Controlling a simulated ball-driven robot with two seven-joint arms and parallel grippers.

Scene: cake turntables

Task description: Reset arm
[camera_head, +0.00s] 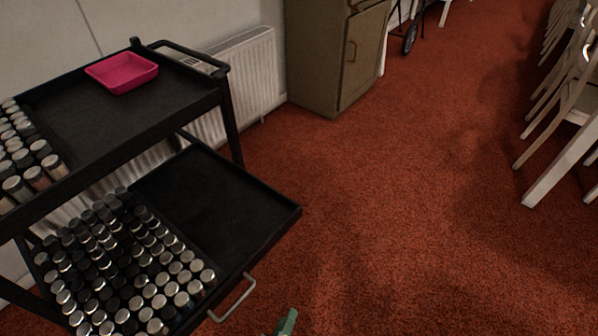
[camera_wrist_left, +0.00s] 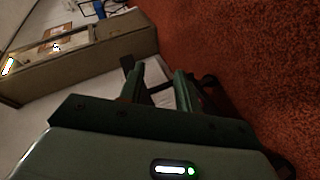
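My left gripper (camera_wrist_left: 160,88) shows in the left wrist view with its two dark green fingers spread apart. The gap between them is empty, with a pale surface visible behind it. In the head view only a small green tip of my left gripper (camera_head: 287,322) shows at the bottom edge, over the red carpet and right of the trolley's handle. My right gripper is in neither view.
A black trolley (camera_head: 190,98) stands at left, holding a pink tray (camera_head: 122,72) and many silver-capped jars (camera_head: 110,265). Its lower shelf has a metal handle (camera_head: 235,300). A cabinet (camera_head: 335,55) stands behind; white chairs (camera_head: 560,150) line the right. Red carpet (camera_head: 400,200) between is clear.

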